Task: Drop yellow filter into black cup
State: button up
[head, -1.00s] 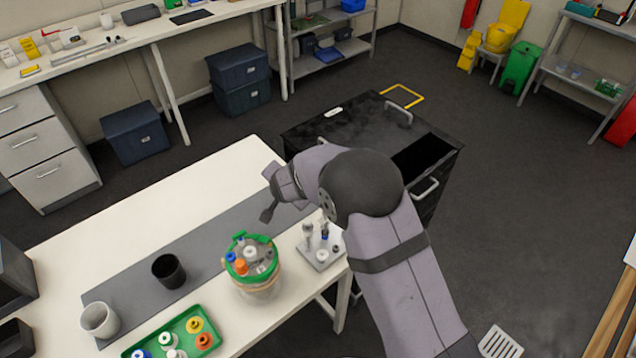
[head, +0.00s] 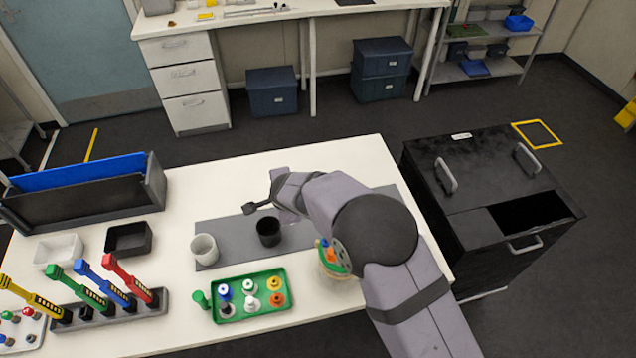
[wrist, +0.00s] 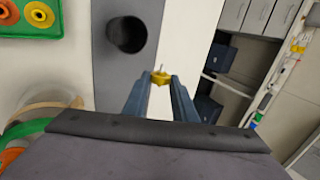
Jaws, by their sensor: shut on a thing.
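My gripper (wrist: 160,84) is shut on a small yellow filter (wrist: 160,77), held between the fingertips in the wrist view. The black cup (head: 269,232) stands upright on the grey mat in the head view. It also shows in the wrist view (wrist: 127,34), up and left of the fingertips. In the head view my gripper (head: 250,208) is just behind and slightly left of the cup, apart from it. The held filter cannot be made out in the head view. The cup's inside looks dark.
A white cup (head: 204,249) stands left of the black cup. A green tray (head: 222,313) with several coloured filters lies in front. The white table (head: 330,160) is clear behind the grey mat (head: 232,228).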

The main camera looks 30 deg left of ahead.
jog(key=s+a, duration=0.2)
jog(key=s, duration=0.1)
jog(key=shift+s+r+p, duration=0.1)
jog(key=shift+s+p, duration=0.1)
jog(key=shift+p, duration=0.15)
jog(key=b, duration=0.9)
send_near(272, 221)
jog(key=x, duration=0.3)
jog(key=shift+r, duration=0.1)
jog(key=shift+p, duration=0.3)
jog(key=o, duration=1.2)
jog(key=shift+c, duration=0.2)
